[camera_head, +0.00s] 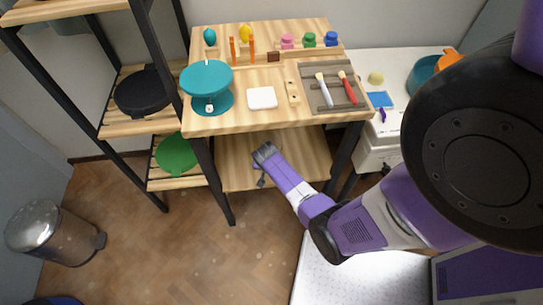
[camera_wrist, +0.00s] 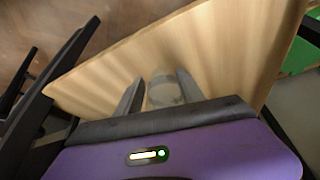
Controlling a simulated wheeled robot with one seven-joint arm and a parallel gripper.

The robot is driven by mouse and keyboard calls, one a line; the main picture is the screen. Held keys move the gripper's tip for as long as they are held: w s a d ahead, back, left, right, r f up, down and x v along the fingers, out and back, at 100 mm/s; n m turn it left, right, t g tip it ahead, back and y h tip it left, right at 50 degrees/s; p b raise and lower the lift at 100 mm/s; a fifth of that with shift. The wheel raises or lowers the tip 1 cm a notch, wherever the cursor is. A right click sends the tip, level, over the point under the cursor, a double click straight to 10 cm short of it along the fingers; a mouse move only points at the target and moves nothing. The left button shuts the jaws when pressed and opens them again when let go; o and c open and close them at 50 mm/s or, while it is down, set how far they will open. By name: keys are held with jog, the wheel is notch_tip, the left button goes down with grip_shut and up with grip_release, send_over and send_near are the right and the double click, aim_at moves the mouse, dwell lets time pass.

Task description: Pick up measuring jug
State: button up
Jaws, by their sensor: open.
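A clear, greyish rounded object, which looks like the measuring jug (camera_wrist: 164,92), shows in the wrist view against the pale wooden board. It sits between the two dark fingers of my gripper (camera_wrist: 158,84), which are apart. I cannot tell whether either finger touches it. In the head view my gripper (camera_head: 264,153) reaches low at the front edge of the wooden worktable, by its lower shelf (camera_head: 299,160). I cannot make out the jug in the head view.
The worktable top (camera_head: 240,125) overhangs the lower shelf and holds a teal wheel (camera_head: 207,77), a white tile (camera_head: 262,98) and a tool tray (camera_head: 315,102). Black table legs (camera_head: 217,185) flank the shelf. A shelf rack (camera_head: 128,124) stands left, a metal bin (camera_head: 48,232) on the floor.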

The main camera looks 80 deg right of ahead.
grip_shut()
jog(key=shift+r, duration=0.1)
dwell(1.3)
